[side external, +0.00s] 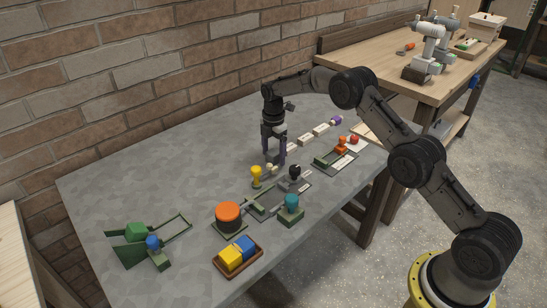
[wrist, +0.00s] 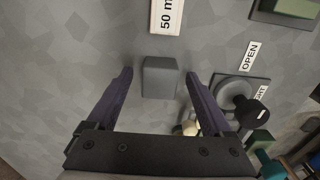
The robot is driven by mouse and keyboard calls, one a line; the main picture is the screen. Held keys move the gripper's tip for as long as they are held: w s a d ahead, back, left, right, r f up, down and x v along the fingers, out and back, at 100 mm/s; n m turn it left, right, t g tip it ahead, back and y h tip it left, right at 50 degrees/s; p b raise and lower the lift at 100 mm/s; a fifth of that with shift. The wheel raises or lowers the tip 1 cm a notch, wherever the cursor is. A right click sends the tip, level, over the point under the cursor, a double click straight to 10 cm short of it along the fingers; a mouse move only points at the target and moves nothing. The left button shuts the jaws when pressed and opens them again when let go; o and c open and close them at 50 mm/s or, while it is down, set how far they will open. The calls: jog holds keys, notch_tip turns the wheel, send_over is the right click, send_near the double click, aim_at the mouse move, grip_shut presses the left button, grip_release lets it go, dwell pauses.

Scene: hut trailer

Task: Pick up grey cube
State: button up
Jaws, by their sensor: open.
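The grey cube (wrist: 160,77) lies on the grey table in the wrist view. It is seen from above, between the two fingers but slightly beyond them. My gripper (wrist: 159,82) is open, with a dark purple finger on each side of the cube and a visible gap to each. I cannot tell the height of the fingertips over the table from this view. In the side external view my gripper (side external: 274,162) points down, low over the middle of the table. I cannot make out the cube there; it blends with the grey table or is hidden by the fingers.
A black knob (wrist: 247,106) on a plate labelled OPEN stands close right of the right finger. A yellow piece (side external: 256,175), orange knob (side external: 228,213) and teal knob (side external: 291,203) stand nearby. The table's left side is fairly clear.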

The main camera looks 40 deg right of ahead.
grip_shut()
dwell(0.3)
jog(key=shift+r, duration=0.1)
